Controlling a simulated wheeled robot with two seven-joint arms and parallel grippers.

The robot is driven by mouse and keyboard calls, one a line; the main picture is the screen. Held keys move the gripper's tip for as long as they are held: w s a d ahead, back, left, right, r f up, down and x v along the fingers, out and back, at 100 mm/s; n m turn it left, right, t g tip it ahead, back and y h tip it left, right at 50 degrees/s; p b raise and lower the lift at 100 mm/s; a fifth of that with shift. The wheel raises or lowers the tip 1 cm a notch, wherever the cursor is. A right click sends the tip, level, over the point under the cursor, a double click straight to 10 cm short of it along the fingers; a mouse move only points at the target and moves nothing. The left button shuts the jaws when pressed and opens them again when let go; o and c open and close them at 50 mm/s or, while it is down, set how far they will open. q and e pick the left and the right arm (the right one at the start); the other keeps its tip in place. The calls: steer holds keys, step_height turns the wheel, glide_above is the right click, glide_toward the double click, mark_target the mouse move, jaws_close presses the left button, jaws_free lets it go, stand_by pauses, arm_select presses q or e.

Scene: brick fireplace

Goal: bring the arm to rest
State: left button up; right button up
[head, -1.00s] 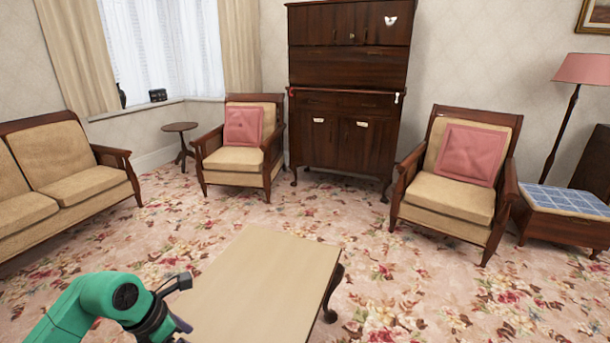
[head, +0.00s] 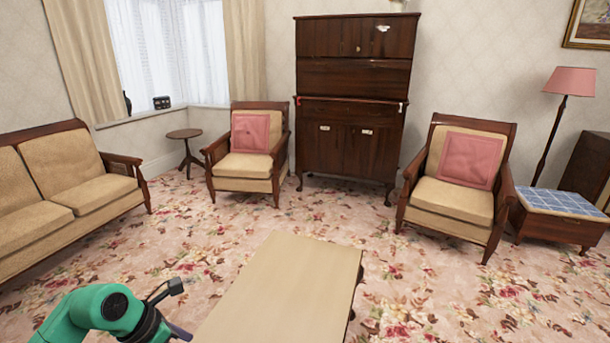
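My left arm comes in from the bottom left of the head view, with a green link and a dark wrist. Its gripper (head: 178,331) is at the bottom edge, beside the left edge of the low table. Most of the gripper is cut off by the frame, so I cannot see whether it is open or shut. No object shows in it. My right arm and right gripper are not in view.
A low pale-topped table (head: 285,290) stands just right of my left wrist. A sofa (head: 75,190) is at left, with armchairs (head: 245,160) (head: 455,195), a dark cabinet (head: 352,90) and a blue-topped stool (head: 560,203) behind. Floral carpet (head: 220,215) between them is clear.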

arm_select(q)
steer(key=w+d+n+t+h+p, duration=0.3)
steer(key=w+d+n+t+h, duration=0.25)
steer(key=n, duration=0.55)
steer(key=s+a+f+n+t+y+p, duration=0.1)
steer(key=s+a+f+n+y+p, duration=0.25)
steer(key=f+n, duration=0.65)
steer(key=s+a+f+n+t+y+p, duration=0.15)
steer(key=a+f+n+y, duration=0.25)
steer(key=a+f+n, duration=0.4)
steer(key=s+d+f+n+g+y, duration=0.1)
steer(key=s+f+n+g, duration=0.2)
steer(key=s+f, duration=0.3)
steer(key=s+d+f+n+g+p, duration=0.1)
steer(key=s+f+n, duration=0.4)
steer(key=s, duration=1)
steer(key=s+d+f+n+g+y, duration=0.1)
steer(key=s+f+n+g, duration=0.3)
steer(key=s, duration=0.7)
step_height(320, 180, down, 3)
steer(key=shift+s+d+r+g+y, duration=0.1)
steer(key=shift+s+d+g+y, duration=0.2)
steer(key=shift+d+g, duration=0.55)
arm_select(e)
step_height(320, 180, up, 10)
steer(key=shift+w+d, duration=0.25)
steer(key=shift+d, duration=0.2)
arm_select(q)
steer(key=shift+a, duration=0.2)
